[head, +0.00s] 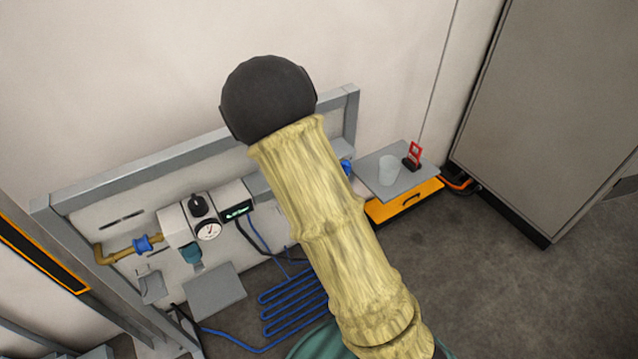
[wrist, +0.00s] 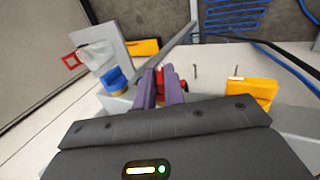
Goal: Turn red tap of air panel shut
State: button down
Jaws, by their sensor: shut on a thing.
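The red tap (wrist: 160,83) shows in the wrist view, between the two purple fingers of my gripper (wrist: 166,80). My gripper is shut on it; the fingers hide much of the tap, so its handle angle cannot be told. The air panel (head: 129,215) stands against the wall in the head view, with a gauge (head: 208,230), a small green display (head: 237,210) and a black knob (head: 197,204). My pale-sleeved arm crosses in front of the panel's right part and hides the tap and my gripper there.
A blue fitting (wrist: 116,79) sits close left of my fingers in the wrist view. A grey shelf (head: 368,169) holds a clear cup (head: 389,170) and a red padlock-like item (head: 413,156). Blue hose (head: 285,298) coils below. A tall cabinet (head: 560,110) stands right, with open floor before it.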

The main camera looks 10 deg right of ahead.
jog(key=shift+a+h, duration=0.1)
jog(key=shift+h, duration=0.3)
jog(key=c, duration=1.5)
grip_release()
jog(key=v, duration=1.7)
jog(key=shift+s+r, duration=0.15)
jog(key=shift+s, duration=0.05)
